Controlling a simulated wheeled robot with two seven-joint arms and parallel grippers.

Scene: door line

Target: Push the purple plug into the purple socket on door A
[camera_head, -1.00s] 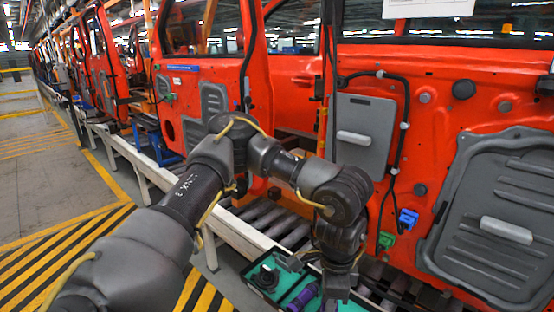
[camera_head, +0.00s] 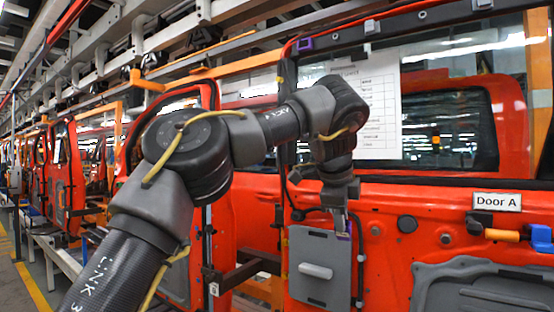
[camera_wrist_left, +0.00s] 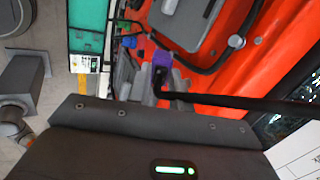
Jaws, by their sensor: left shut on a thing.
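My left gripper (camera_head: 342,218) is shut and points down in front of door A, beside the window's lower left corner. A little purple shows at its fingertips; this is the purple plug (camera_head: 346,236), mostly hidden there. In the left wrist view the purple plug (camera_wrist_left: 162,62) shows beyond the dark gripper body, with a black cable running right from beside it. A small purple block (camera_head: 305,44), which looks like the purple socket, sits at the upper left corner of the window frame, well above the gripper. Door A (camera_head: 450,190) is red and carries a "Door A" label. My right gripper is out of view.
A paper sheet (camera_head: 380,135) hangs at the window above the gripper. A grey panel (camera_head: 318,285) and black cable lie on the door below. An orange bar (camera_head: 502,235) and blue connector (camera_head: 541,238) are at the right. The green tray (camera_wrist_left: 87,14) shows in the wrist view.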

